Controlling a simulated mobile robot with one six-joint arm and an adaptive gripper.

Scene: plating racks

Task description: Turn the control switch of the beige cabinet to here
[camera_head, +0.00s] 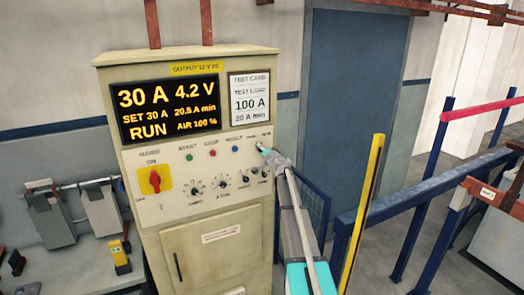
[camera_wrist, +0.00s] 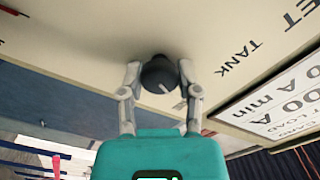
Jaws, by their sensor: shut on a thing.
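The beige cabinet (camera_head: 190,235) stands in the middle of the head view, with a lit display reading 30 A, 4.2 V and RUN. My gripper (camera_head: 262,149) is at the upper right of its control panel. In the wrist view my gripper (camera_wrist: 160,80) is shut on a dark round switch knob (camera_wrist: 158,73) with a white pointer line, one finger on each side. Lettering beside the knob includes "TANK"; other labels are cut off. In the head view my gripper covers the knob.
A red switch on a yellow plate (camera_head: 154,180), coloured buttons and several small black knobs share the panel. A test card (camera_head: 249,97) hangs above my gripper. A yellow post (camera_head: 362,210) and blue railing (camera_head: 420,190) stand right of my arm.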

